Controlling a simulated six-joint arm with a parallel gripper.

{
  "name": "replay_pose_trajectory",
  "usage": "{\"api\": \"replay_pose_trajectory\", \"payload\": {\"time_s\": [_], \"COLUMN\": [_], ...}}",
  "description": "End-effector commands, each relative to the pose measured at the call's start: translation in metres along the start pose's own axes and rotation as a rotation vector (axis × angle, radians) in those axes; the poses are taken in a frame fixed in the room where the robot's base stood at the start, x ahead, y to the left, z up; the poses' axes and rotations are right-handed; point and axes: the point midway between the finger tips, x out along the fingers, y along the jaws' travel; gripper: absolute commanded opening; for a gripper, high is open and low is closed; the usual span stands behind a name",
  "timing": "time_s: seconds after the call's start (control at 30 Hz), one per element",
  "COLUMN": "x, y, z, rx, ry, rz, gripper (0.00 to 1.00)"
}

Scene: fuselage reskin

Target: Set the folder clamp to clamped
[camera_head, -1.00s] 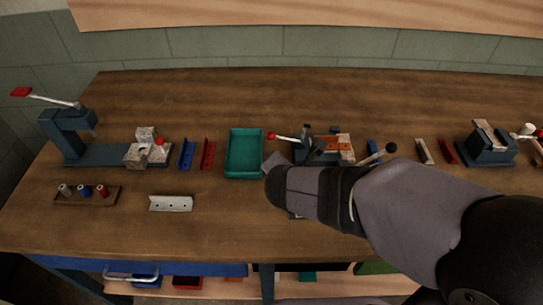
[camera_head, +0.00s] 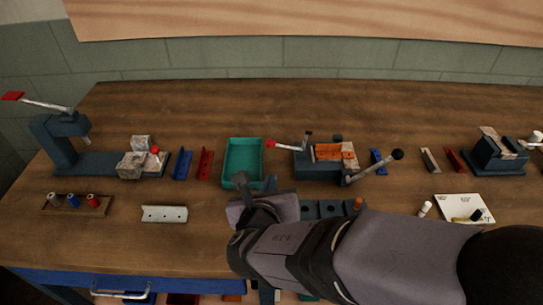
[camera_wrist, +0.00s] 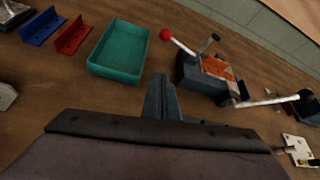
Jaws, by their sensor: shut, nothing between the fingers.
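The folder (camera_head: 318,172) is a dark blue-grey bench tool at mid-table, with an orange strip (camera_head: 334,152) on its top. A light lever with a red ball knob (camera_head: 270,144) reaches out to its left and lies nearly level. A second lever with a black knob (camera_head: 397,155) reaches out to its right. Both levers also show in the wrist view, the red knob (camera_wrist: 166,35) being nearest. My gripper (camera_head: 241,181) is shut and empty in front of the folder, by the tray's near edge. Its fingertips (camera_wrist: 161,80) are apart from both levers.
A teal tray (camera_head: 261,160) stands left of the folder. Blue (camera_head: 181,165) and red (camera_head: 205,163) angle pieces lie beyond it, near a press-like tool (camera_head: 60,145). A vise-like block (camera_head: 497,155) and a white card (camera_head: 460,208) are at right. The back of the table is clear.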

Motion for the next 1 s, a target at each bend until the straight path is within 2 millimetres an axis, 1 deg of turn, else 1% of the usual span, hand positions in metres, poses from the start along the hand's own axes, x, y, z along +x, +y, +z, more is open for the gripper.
{"api": "replay_pose_trajectory", "payload": {"time_s": [0.27, 0.57, 0.6, 0.9, 0.97, 1.0], "x": [0.005, 0.026, 0.038, 0.096, 0.105, 0.097], "y": [-0.001, -0.002, -0.001, -0.001, -0.001, -0.001], "z": [0.002, 0.001, -0.003, -0.002, -0.002, 0.013], "rx": [0.0, -0.002, 0.001, 0.002, 0.002, 0.004], "ry": [0.001, 0.008, 0.006, 0.005, 0.005, -0.001], "rz": [-0.005, -0.003, -0.006, -0.004, -0.003, 0.001], "gripper": [0.0, 0.0, 0.0, 0.0, 0.0, 0.0]}}
